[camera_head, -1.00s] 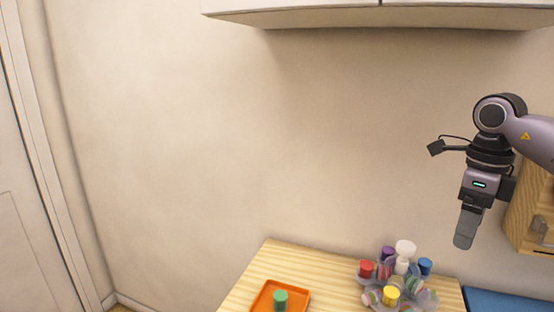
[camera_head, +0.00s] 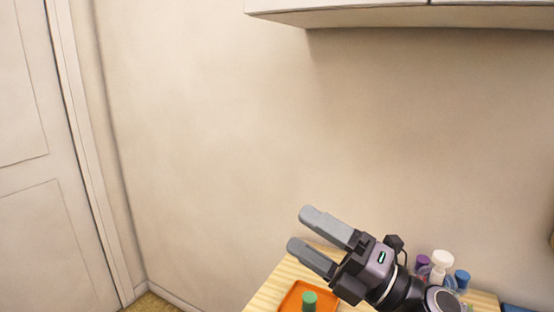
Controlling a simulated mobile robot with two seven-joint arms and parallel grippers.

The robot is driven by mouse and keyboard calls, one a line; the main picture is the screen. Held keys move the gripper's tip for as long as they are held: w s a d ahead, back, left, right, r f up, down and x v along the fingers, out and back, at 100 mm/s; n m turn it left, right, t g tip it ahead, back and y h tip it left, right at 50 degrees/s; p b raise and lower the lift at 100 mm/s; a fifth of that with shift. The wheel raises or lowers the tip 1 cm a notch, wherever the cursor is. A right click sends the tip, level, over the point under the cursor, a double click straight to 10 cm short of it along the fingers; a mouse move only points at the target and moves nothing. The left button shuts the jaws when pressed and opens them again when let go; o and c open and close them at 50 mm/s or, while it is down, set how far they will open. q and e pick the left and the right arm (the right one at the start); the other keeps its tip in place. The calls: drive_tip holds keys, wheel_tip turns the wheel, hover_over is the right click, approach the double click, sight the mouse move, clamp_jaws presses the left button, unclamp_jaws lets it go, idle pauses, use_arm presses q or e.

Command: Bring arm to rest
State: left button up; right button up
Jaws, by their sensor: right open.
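My right gripper (camera_head: 306,231) comes in from the lower right, over the wooden table (camera_head: 267,294). Its two grey fingers are spread apart, point to the upper left and hold nothing. A green-topped stamp (camera_head: 309,301) stands on an orange tray (camera_head: 291,298) below the gripper, apart from it in the picture. My left gripper is not in view.
Several stamps or bottles stand at the table's right, partly hidden by my right arm: a purple one (camera_head: 422,261), a white one (camera_head: 442,258) and a blue one (camera_head: 462,277). A white cabinet (camera_head: 370,14) hangs above. A door (camera_head: 35,180) is at the left.

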drive_tip(key=s+d+f+m+t+h, duration=0.1)
drive_tip(key=d+f+m+t+h, duration=0.2)
drive_tip(key=d+f+m+h, duration=0.7)
drive_tip(key=d+f+m+t+h, duration=0.35)
drive_tip(key=m+h, duration=0.35)
drive_tip(key=m, duration=0.7)
drive_tip(key=s+d+f+m+g+h, duration=0.15)
drive_tip(key=s+f+m+g, duration=0.25)
drive_tip(key=s+f+g, duration=0.45)
drive_tip(key=s+d+f+m+g+h, duration=0.1)
drive_tip(key=s+d+f+m+g, duration=0.3)
drive_tip(key=s+f, duration=0.75)
use_arm(q)
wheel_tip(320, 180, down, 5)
drive_tip(key=b, duration=0.4)
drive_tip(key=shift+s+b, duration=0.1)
drive_tip(key=shift+b, duration=0.3)
use_arm(e)
drive_tip(key=w+a+f+t+y, duration=0.1)
drive_tip(key=a+f+t, duration=0.1)
drive_tip(key=f, duration=0.3)
drive_tip(key=w+a+f+n+t+y, duration=0.1)
drive_tip(key=w+f+t, duration=0.1)
drive_tip(key=f+t, duration=0.2)
wheel_tip(320, 180, down, 2)
drive_tip(key=shift+w+a+f, duration=0.15)
drive_tip(key=shift+a, duration=0.2)
